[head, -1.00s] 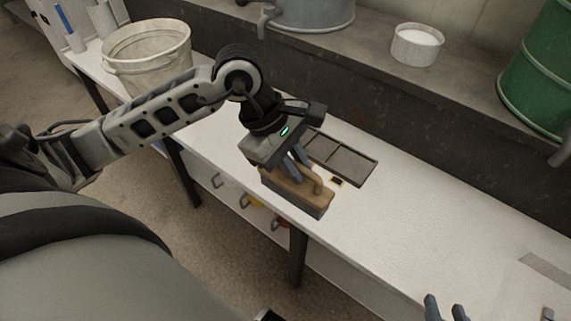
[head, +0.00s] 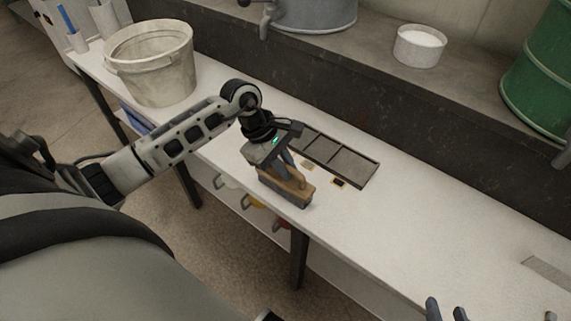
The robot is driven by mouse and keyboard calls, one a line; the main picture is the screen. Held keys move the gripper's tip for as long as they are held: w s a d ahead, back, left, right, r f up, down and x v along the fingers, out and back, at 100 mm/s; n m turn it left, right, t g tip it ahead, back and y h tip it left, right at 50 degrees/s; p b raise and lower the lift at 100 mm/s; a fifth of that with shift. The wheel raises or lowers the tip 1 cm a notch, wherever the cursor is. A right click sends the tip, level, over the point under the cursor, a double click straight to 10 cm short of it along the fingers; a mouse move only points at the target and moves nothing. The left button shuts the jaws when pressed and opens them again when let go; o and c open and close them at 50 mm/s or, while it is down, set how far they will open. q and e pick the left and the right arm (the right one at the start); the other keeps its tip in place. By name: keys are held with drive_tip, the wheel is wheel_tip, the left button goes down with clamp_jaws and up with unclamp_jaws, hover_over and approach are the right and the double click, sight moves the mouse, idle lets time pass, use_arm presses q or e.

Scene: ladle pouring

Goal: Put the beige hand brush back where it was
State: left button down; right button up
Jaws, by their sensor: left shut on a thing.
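The beige hand brush (head: 291,190) has a tan wooden top and a grey lower part. My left gripper (head: 288,170) is shut on its handle from above. The brush is upright at the front part of the white table (head: 390,235), low over the top or touching it; I cannot tell which. My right gripper (head: 446,310) shows only as fingertips at the bottom edge, apart from each other, with nothing seen between them.
A grey sectioned tray (head: 345,160) lies behind the brush, with a small dark yellow-edged square (head: 339,183) beside it. A pale bucket (head: 150,65) stands at the left. A white tub (head: 420,46) and green drum (head: 545,80) stand on the back ledge. The table's right part is mostly clear.

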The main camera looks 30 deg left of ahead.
use_arm(q)
drive_tip(key=c, duration=1.8)
unclamp_jaws()
drive_tip(key=shift+f, duration=0.15)
drive_tip(key=o, duration=0.3)
drive_tip(key=shift+o, duration=0.2)
